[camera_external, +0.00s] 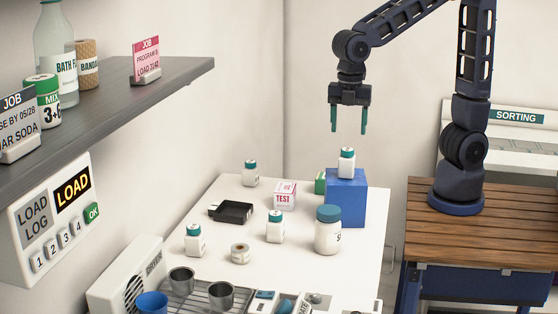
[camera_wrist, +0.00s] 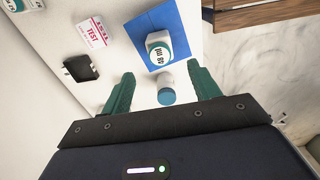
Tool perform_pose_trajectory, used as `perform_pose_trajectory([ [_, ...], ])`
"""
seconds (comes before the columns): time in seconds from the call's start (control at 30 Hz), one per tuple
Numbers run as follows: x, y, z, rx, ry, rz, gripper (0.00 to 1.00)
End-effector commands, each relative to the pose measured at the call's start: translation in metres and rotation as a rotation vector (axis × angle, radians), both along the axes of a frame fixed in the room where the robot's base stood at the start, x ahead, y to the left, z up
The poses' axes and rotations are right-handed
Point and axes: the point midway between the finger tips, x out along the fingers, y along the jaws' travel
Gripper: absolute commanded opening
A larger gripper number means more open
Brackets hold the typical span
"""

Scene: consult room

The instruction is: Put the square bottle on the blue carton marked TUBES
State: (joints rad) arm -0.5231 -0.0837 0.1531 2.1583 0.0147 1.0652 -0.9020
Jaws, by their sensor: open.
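A large plain blue box (camera_external: 346,205) stands toward the back right of the white table; no TUBES marking shows on its visible faces. It also shows in the wrist view (camera_wrist: 135,35). A small white bottle with a teal cap (camera_external: 347,164) stands upright on top of it; its body looks square-sided. It also shows in the wrist view (camera_wrist: 158,44). My gripper (camera_external: 349,131) is open and empty, pointing down above this bottle, apart from it. In the wrist view my gripper (camera_wrist: 160,74) has its fingers spread, with nothing between them.
Similar bottles stand at the front left (camera_external: 194,242), the middle (camera_external: 275,228) and the back (camera_external: 250,175). A larger jar (camera_external: 328,235) stands in front of the blue box. A green carton (camera_external: 320,183), a TEST box (camera_external: 285,195) and a black device (camera_external: 230,212) are nearby.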

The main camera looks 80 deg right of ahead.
Motion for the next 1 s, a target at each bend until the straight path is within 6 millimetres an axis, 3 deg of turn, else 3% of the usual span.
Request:
perform_pose_trajectory([
  [0.3, 0.0, -0.002, 0.01, 0.0, -0.001, -0.007, 0.61],
  [0.43, 0.0, -0.023, 0.017, 0.01, -0.022, -0.088, 0.61],
  [0.67, -0.01, -0.104, 0.038, 0.058, -0.103, -0.443, 0.61],
  [1.0, -0.055, -0.216, 0.05, 0.17, -0.22, -1.022, 0.61],
])
